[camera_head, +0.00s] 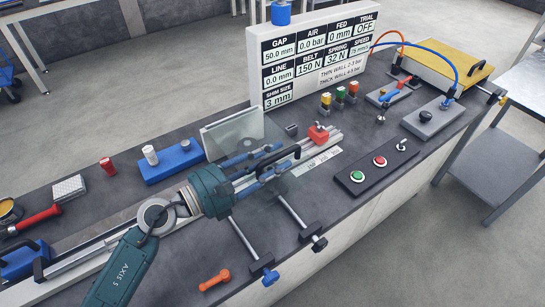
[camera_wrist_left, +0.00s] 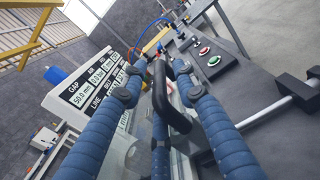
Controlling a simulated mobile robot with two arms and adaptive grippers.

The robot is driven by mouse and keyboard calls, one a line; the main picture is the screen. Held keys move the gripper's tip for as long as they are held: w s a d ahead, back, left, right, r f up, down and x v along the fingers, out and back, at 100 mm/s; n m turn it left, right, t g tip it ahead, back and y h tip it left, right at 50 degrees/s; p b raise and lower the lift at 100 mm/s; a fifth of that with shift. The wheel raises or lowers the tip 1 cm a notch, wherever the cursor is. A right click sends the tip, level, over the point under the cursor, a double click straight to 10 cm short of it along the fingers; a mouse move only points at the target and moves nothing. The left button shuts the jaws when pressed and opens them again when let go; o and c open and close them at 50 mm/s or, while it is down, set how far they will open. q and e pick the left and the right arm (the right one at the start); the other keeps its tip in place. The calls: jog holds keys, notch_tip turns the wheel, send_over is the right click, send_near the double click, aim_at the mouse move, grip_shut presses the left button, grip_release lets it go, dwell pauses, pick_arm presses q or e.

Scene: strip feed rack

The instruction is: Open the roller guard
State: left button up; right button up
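The roller guard is a clear panel (camera_head: 236,134) over the rollers in the middle of the bench, with a black bar handle (camera_head: 281,158). The handle also shows in the left wrist view (camera_wrist_left: 162,90). My left gripper (camera_head: 272,164) reaches in low from the left, at the guard. Its blue fingers (camera_wrist_left: 157,72) are straight and spread, with the handle among them. They look open; whether any finger touches the handle I cannot tell. The gripper body hides part of the guard and rollers. My right gripper is not in view.
A white display board (camera_head: 312,58) stands behind the guard. A black button panel (camera_head: 377,165) lies to the right, a blue block (camera_head: 172,163) to the left. An orange tool (camera_head: 214,280) lies at the front.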

pick_arm(q)
grip_shut()
